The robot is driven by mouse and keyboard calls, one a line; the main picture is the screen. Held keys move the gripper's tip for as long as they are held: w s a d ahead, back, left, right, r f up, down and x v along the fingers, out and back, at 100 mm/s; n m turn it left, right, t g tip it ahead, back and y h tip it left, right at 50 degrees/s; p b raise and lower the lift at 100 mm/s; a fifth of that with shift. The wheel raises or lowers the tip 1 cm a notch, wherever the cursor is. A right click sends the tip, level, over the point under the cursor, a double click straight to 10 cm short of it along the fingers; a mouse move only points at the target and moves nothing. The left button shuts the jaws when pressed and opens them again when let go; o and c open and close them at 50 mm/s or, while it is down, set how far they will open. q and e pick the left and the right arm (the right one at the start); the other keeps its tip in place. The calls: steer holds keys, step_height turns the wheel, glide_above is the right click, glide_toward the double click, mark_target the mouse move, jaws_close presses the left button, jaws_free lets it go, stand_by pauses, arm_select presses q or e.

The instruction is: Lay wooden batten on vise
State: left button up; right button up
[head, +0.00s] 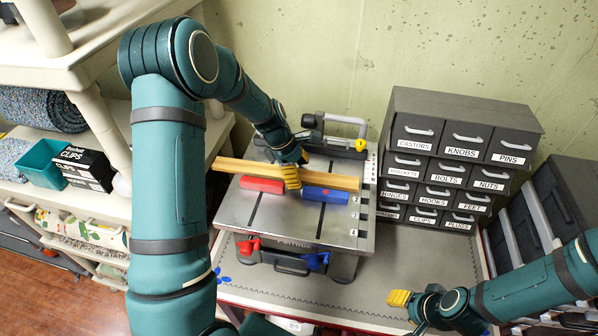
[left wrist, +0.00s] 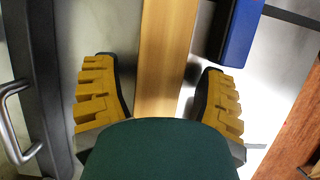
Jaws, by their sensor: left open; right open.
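The wooden batten (head: 335,180) lies lengthwise over the metal-topped bench unit (head: 295,230), just behind a red block (head: 262,185) and a blue block (head: 326,195). Its left end sticks out past the plate. I cannot tell which part is the vise. My left gripper (head: 291,177) is over the middle of the batten. In the left wrist view the open yellow fingers (left wrist: 160,100) stand on both sides of the batten (left wrist: 166,60), with gaps, and the blue block (left wrist: 238,30) is beside it. My right gripper (head: 399,298) is open and empty at the front right.
A grey drawer cabinet (head: 455,110) with labelled drawers stands right of the unit. A clamp handle (head: 345,120) rises at its back. A cream shelf (head: 80,50) with a teal bin (head: 40,165) is at left. The mat (head: 420,250) at front right is mostly clear.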

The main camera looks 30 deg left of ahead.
arm_select(q)
steer(key=v, duration=1.2)
steer(key=shift+s+a, duration=0.1)
